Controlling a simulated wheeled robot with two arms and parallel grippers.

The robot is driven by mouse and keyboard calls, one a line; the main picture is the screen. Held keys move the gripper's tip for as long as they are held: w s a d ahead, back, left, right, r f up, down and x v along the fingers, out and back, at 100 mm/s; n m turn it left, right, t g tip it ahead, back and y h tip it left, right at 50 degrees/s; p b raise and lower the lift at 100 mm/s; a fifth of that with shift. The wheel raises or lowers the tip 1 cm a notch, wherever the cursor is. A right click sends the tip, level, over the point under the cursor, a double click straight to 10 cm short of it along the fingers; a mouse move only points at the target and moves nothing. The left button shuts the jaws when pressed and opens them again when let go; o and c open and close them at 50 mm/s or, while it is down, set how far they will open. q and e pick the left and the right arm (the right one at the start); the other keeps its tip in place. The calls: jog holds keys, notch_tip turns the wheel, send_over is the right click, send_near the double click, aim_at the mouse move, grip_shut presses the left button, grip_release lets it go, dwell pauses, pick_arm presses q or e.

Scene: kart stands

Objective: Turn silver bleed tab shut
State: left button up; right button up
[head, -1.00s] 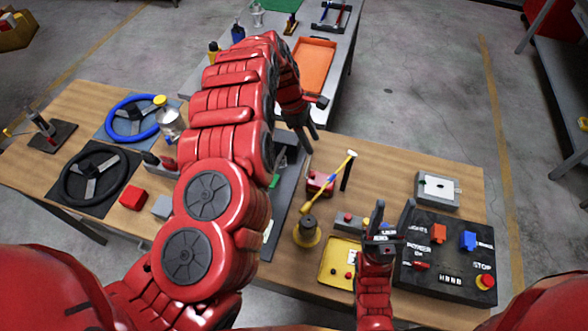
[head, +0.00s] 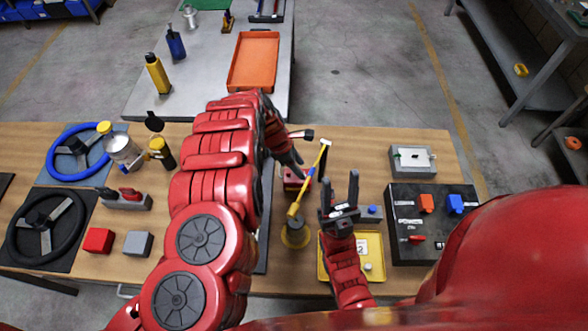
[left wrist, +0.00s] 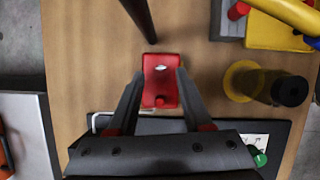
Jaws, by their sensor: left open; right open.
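A small red block (head: 293,185) stands on the wooden table, partly hidden by my left gripper (head: 293,165) in the head view. In the left wrist view the red block (left wrist: 160,92) shows a small silver tab (left wrist: 161,68) on its top and a red round knob at its near end. My left gripper (left wrist: 160,76) is open, with one finger on each side of the block. I cannot tell whether the fingers touch it. My right gripper (head: 339,190) is open and empty, pointing up above the yellow tray (head: 375,243).
A black switch panel (head: 425,245) and a grey box (head: 412,160) lie further right. A dark upright rod (left wrist: 141,18) stands close to the left fingers.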

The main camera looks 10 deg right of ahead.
pick_arm(q)
jog(key=shift+x, duration=1.05)
jog(key=shift+c, duration=0.2)
grip_shut()
